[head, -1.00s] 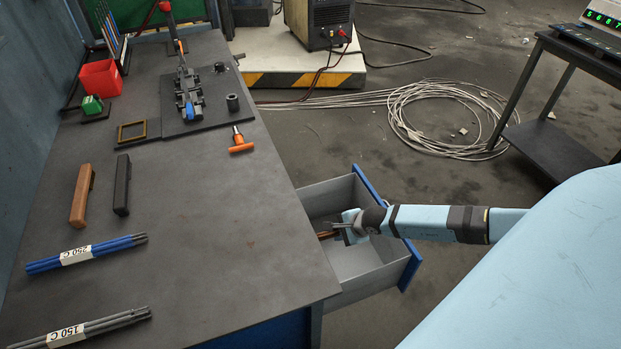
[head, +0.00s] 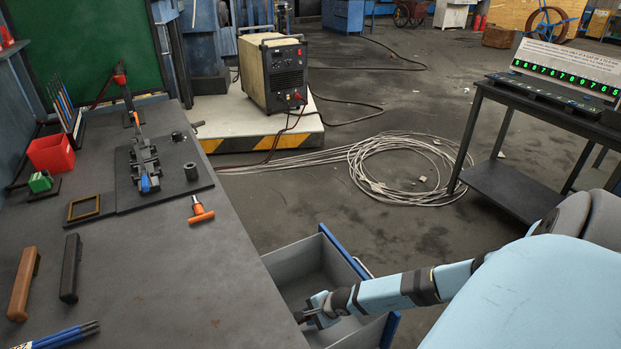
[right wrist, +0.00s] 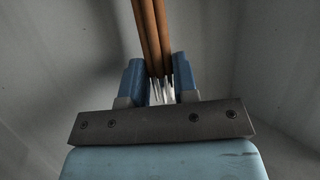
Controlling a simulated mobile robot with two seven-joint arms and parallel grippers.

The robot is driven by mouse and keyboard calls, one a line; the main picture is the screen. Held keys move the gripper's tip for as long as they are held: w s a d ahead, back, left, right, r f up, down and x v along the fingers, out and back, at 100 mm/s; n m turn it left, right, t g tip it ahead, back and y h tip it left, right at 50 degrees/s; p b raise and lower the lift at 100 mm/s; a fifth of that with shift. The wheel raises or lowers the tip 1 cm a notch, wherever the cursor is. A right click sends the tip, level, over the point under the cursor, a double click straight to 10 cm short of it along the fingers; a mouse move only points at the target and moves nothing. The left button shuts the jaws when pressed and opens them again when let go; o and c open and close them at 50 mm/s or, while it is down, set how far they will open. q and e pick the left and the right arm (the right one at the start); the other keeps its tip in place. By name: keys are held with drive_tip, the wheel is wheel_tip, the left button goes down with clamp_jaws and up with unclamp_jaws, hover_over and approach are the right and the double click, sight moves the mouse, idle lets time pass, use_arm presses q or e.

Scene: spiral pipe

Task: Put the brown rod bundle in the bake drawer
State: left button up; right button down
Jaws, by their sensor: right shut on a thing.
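The brown rod bundle (right wrist: 152,38) shows in the right wrist view as long brown rods with pale metal ends between the two blue fingers. My right gripper (right wrist: 160,84) is shut on that end of the bundle. In the head view my right gripper (head: 310,314) is over or inside the open drawer (head: 289,259), near the bench side. Most of the bundle is hidden there. Grey drawer surfaces surround the bundle in the wrist view; I cannot tell whether it touches the floor. No drawer label shows. My left gripper is not in view.
My right arm crosses the drawer's blue front (head: 345,254). The bench (head: 150,270) holds a brown block (head: 24,284), a black block (head: 70,268), blue rods (head: 62,338) and an orange-handled tool (head: 200,212). A cable coil (head: 405,165) lies on the floor.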

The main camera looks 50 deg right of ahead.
drive_tip(key=shift+r, duration=0.15)
drive_tip(key=shift+f, duration=0.3)
drive_tip(key=shift+f+b, duration=0.35)
drive_tip(key=shift+b, duration=0.15)
drive_tip(key=c, duration=0.9)
unclamp_jaws()
drive_tip(key=shift+r, duration=0.1)
